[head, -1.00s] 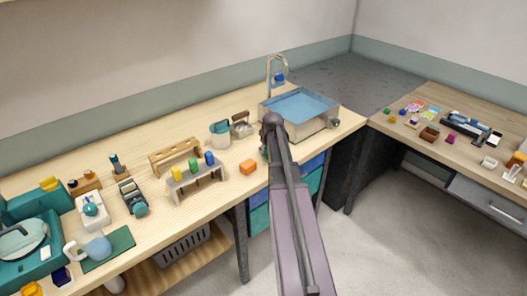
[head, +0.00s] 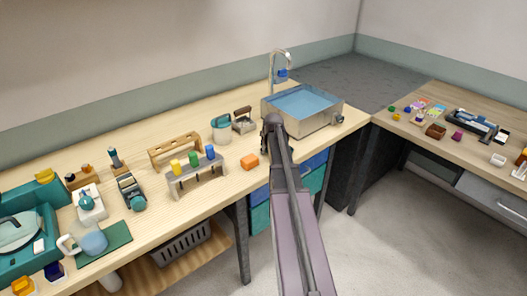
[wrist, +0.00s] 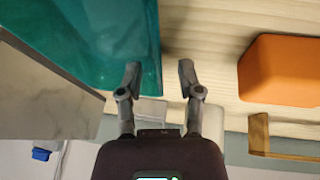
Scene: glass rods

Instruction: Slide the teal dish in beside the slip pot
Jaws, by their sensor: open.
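The teal dish (wrist: 100,35) fills the upper left of the wrist view as a glossy teal surface; only part of it is in frame. In the head view my arm mostly hides that spot. My gripper (wrist: 159,70) is open. In the head view my gripper (head: 270,150) is between the orange block and the sink.
An orange block (head: 249,162) lies left of my gripper; it also shows in the wrist view (wrist: 285,75). The sink basin (head: 310,125) stands right. A grey rack (head: 197,178) with coloured pieces and a wooden rack (head: 174,150) stand left.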

